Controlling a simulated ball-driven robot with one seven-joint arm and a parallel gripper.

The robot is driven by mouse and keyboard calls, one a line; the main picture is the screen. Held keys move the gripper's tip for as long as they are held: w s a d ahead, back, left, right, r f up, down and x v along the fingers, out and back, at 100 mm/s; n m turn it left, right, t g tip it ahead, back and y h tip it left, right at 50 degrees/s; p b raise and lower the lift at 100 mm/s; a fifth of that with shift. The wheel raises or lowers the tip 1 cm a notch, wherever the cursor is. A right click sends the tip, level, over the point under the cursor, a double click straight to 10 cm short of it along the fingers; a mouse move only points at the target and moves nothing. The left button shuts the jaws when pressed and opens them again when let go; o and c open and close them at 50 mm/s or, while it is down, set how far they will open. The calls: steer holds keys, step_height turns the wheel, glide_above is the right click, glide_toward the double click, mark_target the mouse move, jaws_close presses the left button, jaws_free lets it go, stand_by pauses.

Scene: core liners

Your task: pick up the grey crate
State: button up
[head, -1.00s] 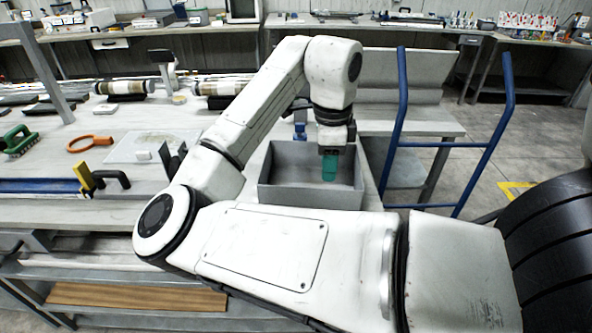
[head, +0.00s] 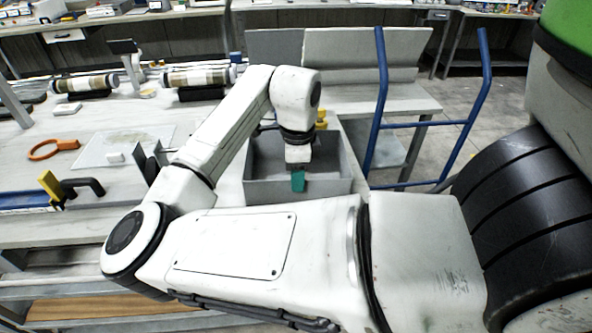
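The grey crate (head: 331,187) is an open-topped box standing on the right end of the workbench, behind my forearm. Its back wall is partly hidden by my arm. My gripper (head: 298,168) points down over the crate, in front of its open inside, near the middle of its width. A teal piece (head: 298,182) shows at the gripper's lower end, close to the crate's front wall. I cannot tell whether it is a fingertip or a held item, whether it touches the crate, or how far the fingers are apart.
A blue-handled trolley (head: 378,100) stands right of the crate. Left on the bench are core tubes (head: 85,84), an orange ring (head: 48,150), a clear sheet (head: 122,146) and a yellow-and-black clamp (head: 70,187). A yellow item (head: 321,118) shows behind my wrist. Open floor lies beyond the trolley.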

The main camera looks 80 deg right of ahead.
steer(key=shift+f, duration=1.15)
jaws_close()
steer(key=shift+r, duration=0.1)
stand_by(0.4)
